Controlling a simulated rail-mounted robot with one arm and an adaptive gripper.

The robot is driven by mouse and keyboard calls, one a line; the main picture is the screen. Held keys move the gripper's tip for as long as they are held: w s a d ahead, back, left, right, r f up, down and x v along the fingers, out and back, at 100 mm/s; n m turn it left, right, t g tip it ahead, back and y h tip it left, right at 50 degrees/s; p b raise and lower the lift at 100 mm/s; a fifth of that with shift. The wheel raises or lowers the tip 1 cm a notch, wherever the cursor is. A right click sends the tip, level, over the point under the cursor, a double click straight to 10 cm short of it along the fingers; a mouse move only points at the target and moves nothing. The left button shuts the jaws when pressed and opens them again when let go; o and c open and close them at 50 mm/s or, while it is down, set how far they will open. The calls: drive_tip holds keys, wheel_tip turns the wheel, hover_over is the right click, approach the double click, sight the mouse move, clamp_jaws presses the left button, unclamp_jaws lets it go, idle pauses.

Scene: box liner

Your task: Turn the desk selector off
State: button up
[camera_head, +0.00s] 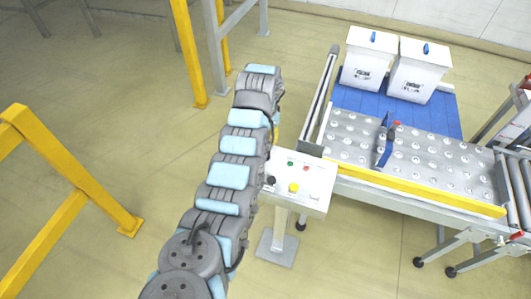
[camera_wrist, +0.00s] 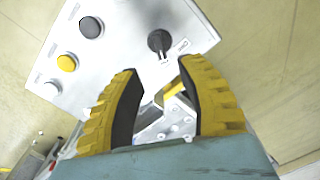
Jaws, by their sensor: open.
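The desk selector (camera_wrist: 160,41) is a black rotary knob on the light grey control panel in the wrist view. Its handle stub points down and slightly right, and small white label plates sit beside it. My gripper (camera_wrist: 160,66) is open, with its yellow ribbed fingers apart and nothing between them. The selector appears just beyond the fingertips, with no contact visible. In the head view the panel (camera_head: 310,206) stands on a post right of my arm; I cannot clearly single out the selector or my gripper there.
A ball-transfer table (camera_head: 350,150) with a yellow front edge stands right of the panel. Two white bins (camera_head: 367,62) (camera_head: 416,75) stand behind it. Yellow railings (camera_head: 80,170) stand left.

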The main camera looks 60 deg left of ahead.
drive_tip(key=shift+f, duration=4.35)
clamp_jaws()
